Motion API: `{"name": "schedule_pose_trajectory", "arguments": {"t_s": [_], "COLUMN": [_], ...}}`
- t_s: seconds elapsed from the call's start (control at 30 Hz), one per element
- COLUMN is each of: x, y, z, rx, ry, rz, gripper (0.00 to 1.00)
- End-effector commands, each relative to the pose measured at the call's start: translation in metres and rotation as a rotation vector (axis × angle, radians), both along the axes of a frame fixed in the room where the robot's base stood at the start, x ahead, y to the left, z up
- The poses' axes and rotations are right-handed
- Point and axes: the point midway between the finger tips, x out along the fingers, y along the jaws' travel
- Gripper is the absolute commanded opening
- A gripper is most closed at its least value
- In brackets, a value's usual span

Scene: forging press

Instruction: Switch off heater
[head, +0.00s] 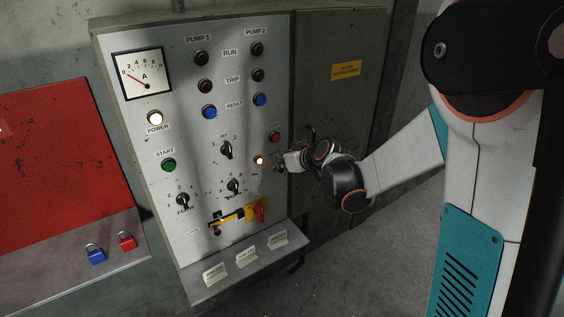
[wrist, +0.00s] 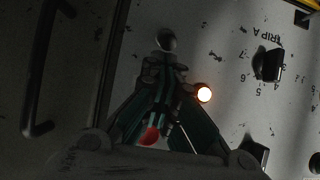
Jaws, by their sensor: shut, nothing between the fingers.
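The grey control panel (head: 190,140) carries a lit amber lamp (head: 259,160) with a small label beneath it, too small to read. It also glows in the wrist view (wrist: 204,95). No heater label can be made out. A small rounded metal tip (wrist: 167,41), perhaps a toggle switch, stands just beyond my fingertips in the wrist view. Whether they touch it, I cannot tell. My gripper (head: 282,164) is shut and empty at the panel's right edge, right of the amber lamp. In the wrist view its fingers (wrist: 165,68) come together; they hide part of the panel.
A red button (head: 274,137) sits above my gripper. Black rotary knobs (head: 226,149) and a red-yellow isolator handle (head: 259,211) are to the left and below. A door handle (wrist: 45,70) is left in the wrist view. Padlocks (head: 96,254) lie on a ledge.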

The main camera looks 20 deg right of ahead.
Motion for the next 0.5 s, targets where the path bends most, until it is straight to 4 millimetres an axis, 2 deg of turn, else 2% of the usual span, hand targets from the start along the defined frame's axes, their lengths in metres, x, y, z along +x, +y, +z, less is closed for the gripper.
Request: {"name": "schedule_pose_trajectory", "arguments": {"t_s": [0.5], "x": [-0.0073], "y": [-0.0026], "z": [-0.0092], "rx": [0.038], "ry": [-0.117], "rz": [-0.001], "gripper": [0.0]}}
